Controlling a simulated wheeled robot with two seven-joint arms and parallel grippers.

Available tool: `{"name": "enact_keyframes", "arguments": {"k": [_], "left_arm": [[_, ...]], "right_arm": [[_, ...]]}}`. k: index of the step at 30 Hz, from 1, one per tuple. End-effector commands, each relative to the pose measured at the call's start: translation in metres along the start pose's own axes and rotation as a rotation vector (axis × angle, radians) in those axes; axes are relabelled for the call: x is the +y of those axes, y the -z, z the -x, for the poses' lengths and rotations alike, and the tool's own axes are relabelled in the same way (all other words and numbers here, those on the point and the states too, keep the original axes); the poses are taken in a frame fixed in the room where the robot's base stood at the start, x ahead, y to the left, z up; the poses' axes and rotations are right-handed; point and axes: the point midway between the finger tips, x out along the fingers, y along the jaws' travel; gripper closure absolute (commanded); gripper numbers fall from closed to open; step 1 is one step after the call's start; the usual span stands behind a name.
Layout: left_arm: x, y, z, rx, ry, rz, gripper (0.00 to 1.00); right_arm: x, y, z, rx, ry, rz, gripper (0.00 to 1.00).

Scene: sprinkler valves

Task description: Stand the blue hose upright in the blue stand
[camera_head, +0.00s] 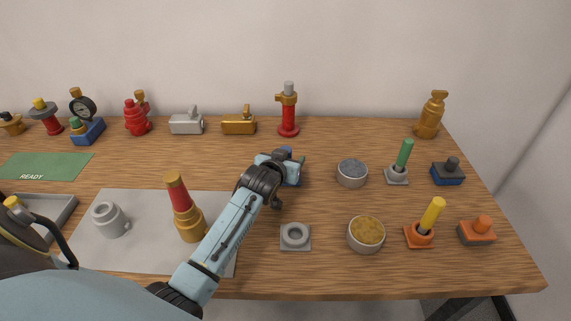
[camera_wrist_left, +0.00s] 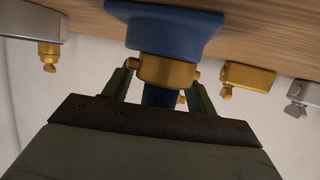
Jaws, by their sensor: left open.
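My left gripper (camera_head: 290,160) is near the middle of the table, and my own wrist covers much of what it is at. In the left wrist view, its two dark green fingers (camera_wrist_left: 160,90) are open on either side of a blue piece. That piece has a flared blue base (camera_wrist_left: 165,28) against the wood, a brass collar (camera_wrist_left: 165,69) and a darker blue tube (camera_wrist_left: 158,96). Whether this is the blue hose, the stand or both, I cannot tell. Only a bit of blue (camera_head: 287,150) shows in the head view. My right gripper is not in view.
A grey stand holds a green stick (camera_head: 404,153); an orange one holds a yellow stick (camera_head: 433,214). Two round tubs (camera_head: 352,182) (camera_head: 366,249), a blue block (camera_head: 448,179) and an empty grey socket (camera_head: 295,247) stand nearby. Brass and red fittings (camera_head: 288,123) line the back.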

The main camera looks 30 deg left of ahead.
Motion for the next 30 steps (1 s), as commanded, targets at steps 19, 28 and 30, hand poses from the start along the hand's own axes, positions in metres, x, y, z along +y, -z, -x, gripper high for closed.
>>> {"name": "enact_keyframes", "arguments": {"k": [19, 28, 30], "left_arm": [[0.000, 0.001, 0.001, 0.002, 0.000, 0.000, 0.86], [0.000, 0.043, 0.017, 0.007, 0.000, 0.001, 0.86], [0.000, 0.057, 0.023, 0.007, -0.001, 0.000, 0.86]], "right_arm": [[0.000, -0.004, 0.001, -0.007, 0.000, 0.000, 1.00], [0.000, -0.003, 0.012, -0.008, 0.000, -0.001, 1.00], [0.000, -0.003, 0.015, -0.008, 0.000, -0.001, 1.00]]}}
